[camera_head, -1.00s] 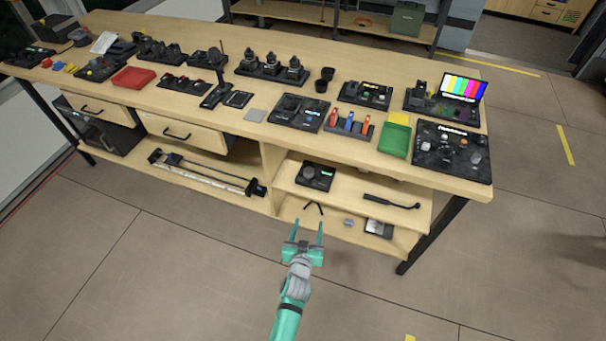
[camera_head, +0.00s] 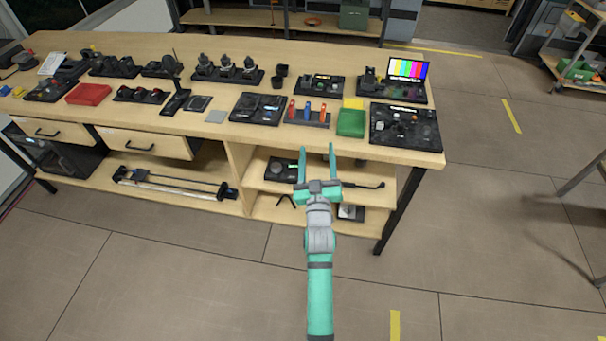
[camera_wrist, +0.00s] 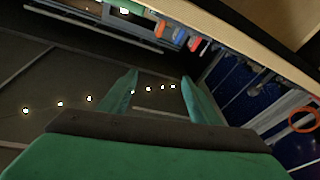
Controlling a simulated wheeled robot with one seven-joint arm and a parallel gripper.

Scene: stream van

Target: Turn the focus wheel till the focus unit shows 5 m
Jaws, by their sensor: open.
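My gripper (camera_head: 318,165) is open and empty, in front of the bench's right-hand shelves. Its two green fingers also show in the wrist view (camera_wrist: 160,92), with nothing between them. A black unit with a round dial (camera_head: 280,171) lies on the upper shelf, partly hidden behind my gripper's left finger. A black panel with knobs and a small lit display (camera_head: 405,126) lies on the bench's front right corner. I cannot tell which of these is the focus unit, and no distance reading is legible. My gripper appears apart from both.
The wooden bench (camera_head: 200,128) carries many black units. A green tray (camera_head: 351,123), a stand with red and blue handles (camera_head: 308,115) and a colour-bar screen (camera_head: 407,70) are at its right. A trolley (camera_head: 575,70) stands far right. The floor in front is clear.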

